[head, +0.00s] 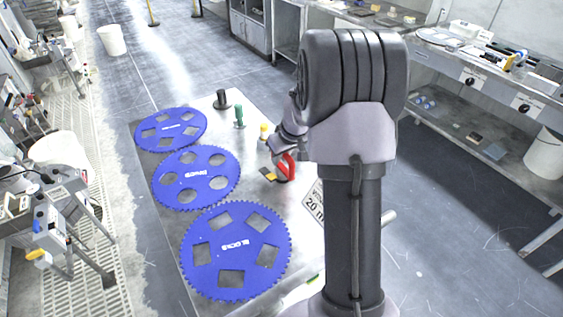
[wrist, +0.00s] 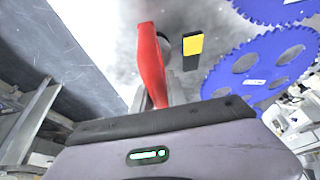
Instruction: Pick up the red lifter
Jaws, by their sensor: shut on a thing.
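The red lifter (head: 287,167) is a bright red loop-shaped piece near the right side of the table in the head view. In the wrist view the red lifter (wrist: 149,62) rises as a tall red bar in front of the camera. My gripper (wrist: 158,94) is shut on the red lifter, with its grey jaws partly hidden behind the red bar. In the head view my arm covers part of my gripper. I cannot tell whether the lifter touches the table.
A yellow and black piece (head: 268,174) lies just left of the lifter. Blue toothed platens (head: 202,252) with cutouts fill the table's left side. A black stand (head: 222,100), a green tool (head: 239,118) and a yellow-topped piece (head: 264,131) stand behind. The pale table (head: 216,119) is partly bare.

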